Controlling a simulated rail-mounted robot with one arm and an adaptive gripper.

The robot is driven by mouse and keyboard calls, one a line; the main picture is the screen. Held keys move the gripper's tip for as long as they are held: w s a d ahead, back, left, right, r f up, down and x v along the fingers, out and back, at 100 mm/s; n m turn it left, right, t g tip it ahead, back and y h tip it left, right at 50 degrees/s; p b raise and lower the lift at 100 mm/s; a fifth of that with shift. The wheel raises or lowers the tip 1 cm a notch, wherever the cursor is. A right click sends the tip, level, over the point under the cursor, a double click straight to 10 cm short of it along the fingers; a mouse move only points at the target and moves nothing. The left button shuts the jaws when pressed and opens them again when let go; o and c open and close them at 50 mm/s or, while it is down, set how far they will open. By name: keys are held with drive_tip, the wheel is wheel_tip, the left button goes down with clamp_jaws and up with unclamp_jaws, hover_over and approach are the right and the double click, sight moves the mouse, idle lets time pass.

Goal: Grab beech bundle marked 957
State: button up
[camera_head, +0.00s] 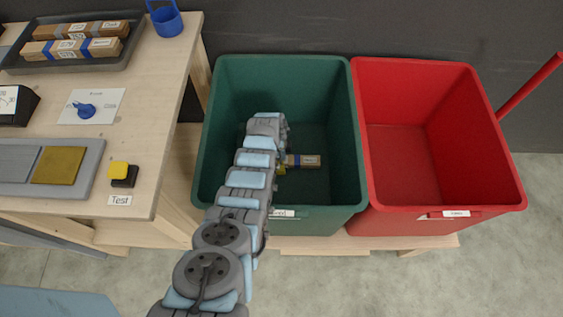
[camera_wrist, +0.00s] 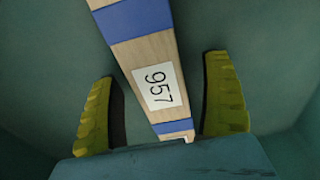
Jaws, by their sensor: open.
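The beech bundle marked 957 (camera_wrist: 148,59) is a pale wooden bar with blue bands and a white label in the wrist view. It lies at a slant between the two yellow fingers of my gripper (camera_wrist: 162,105). The fingers are open, with a gap on each side of the bundle. In the head view the bundle (camera_head: 308,161) lies in the green bin (camera_head: 348,190), partly hidden by my arm. My gripper (camera_head: 281,167) is reached down into that bin, mostly hidden behind the arm.
A red bin (camera_head: 400,188) stands to the right, looking empty. On the wooden table (camera_head: 150,130) at left, a dark tray (camera_head: 110,60) holds two wooden bundles. A yellow button (camera_head: 119,170) marked Test sits near the table edge. The green bin's walls surround my gripper.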

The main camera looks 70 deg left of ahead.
drive_tip(key=c, duration=1.4)
drive_tip(key=shift+o, duration=0.2)
